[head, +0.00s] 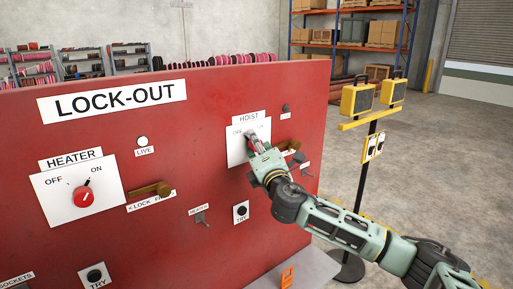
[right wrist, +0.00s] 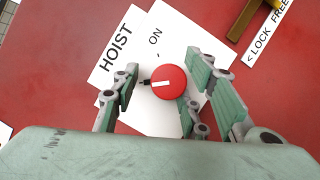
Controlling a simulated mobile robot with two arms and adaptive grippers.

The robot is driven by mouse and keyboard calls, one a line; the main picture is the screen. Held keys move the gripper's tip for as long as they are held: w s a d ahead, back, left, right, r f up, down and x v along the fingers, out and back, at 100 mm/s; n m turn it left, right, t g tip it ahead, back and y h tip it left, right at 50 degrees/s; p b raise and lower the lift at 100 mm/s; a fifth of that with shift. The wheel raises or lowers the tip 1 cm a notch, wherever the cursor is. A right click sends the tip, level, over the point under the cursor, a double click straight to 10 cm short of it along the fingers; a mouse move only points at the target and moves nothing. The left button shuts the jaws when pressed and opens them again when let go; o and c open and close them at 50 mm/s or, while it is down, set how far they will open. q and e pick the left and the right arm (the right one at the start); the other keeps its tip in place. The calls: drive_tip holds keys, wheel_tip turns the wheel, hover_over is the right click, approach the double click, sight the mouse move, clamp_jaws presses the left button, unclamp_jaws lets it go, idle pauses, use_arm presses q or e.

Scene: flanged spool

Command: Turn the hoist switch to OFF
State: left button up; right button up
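The hoist switch is a round red knob (right wrist: 168,88) with a white bar, on a white card (right wrist: 165,25) marked HOIST. Its black pointer (right wrist: 144,83) points left in the right wrist view, turned away from the ON label (right wrist: 155,38). The OFF label cannot be made out there; the left finger covers part of the card. My right gripper (right wrist: 168,75) is open, with fingers on both sides of the knob. A gap shows on the left; contact on the right cannot be told. In the head view my right gripper (head: 255,146) covers the knob. My left gripper is out of view.
The red LOCK-OUT panel (head: 185,120) also carries a heater switch (head: 83,197) on the left and a brass-coloured lock handle (head: 150,189). Another brass handle lies near the knob (right wrist: 240,20). A yellow lamp stand (head: 372,150) stands right of the panel.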

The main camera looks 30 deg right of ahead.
drive_tip(key=shift+s+f, duration=0.15)
drive_tip(key=v, duration=1.2)
idle(0.3)
